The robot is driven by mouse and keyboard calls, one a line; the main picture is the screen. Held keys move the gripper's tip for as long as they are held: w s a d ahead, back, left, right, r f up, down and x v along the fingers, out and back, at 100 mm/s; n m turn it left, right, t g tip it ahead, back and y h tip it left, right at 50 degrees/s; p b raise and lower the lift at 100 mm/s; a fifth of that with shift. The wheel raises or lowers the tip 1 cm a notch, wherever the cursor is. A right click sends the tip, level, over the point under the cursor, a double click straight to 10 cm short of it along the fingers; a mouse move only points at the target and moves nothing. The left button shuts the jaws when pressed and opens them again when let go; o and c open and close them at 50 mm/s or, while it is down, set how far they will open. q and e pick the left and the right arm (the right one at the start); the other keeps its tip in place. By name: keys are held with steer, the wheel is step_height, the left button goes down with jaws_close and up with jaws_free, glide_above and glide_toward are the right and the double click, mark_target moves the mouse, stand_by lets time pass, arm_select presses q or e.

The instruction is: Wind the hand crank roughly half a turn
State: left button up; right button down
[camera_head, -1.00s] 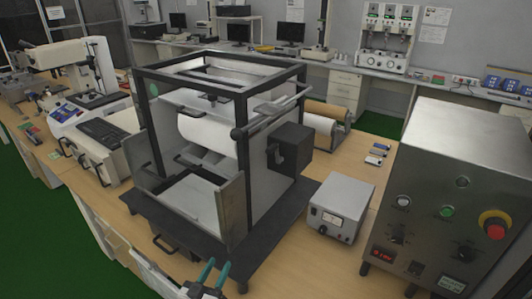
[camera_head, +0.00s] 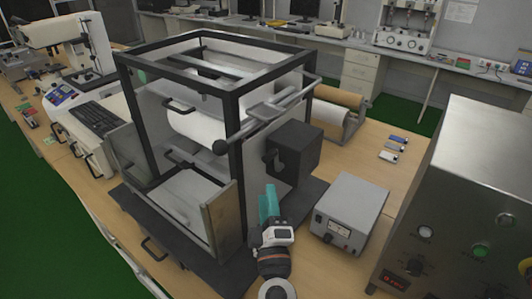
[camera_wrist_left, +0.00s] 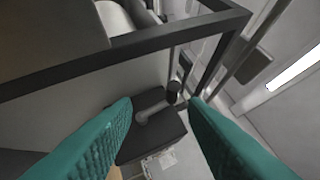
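The hand crank (camera_head: 271,160) is a small dark arm on the black box (camera_head: 296,150) at the right side of the black-framed machine. In the left wrist view the crank's grey arm (camera_wrist_left: 152,112) and dark knob (camera_wrist_left: 174,90) show ahead, between the fingertips in the picture. My left gripper (camera_head: 268,190) has teal fingers and is below and in front of the crank in the head view. In the left wrist view the gripper (camera_wrist_left: 162,102) is open, with nothing between its fingers and apart from the crank. My right gripper is not in view.

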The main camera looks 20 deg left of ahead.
mark_target(262, 161)
arm_select(q)
steer(key=p+x, duration=0.3)
steer(key=x, duration=0.7)
steer(key=shift+w+a+r, duration=0.15)
steer(key=shift+a+r, duration=0.05)
steer(key=shift+c, duration=0.4)
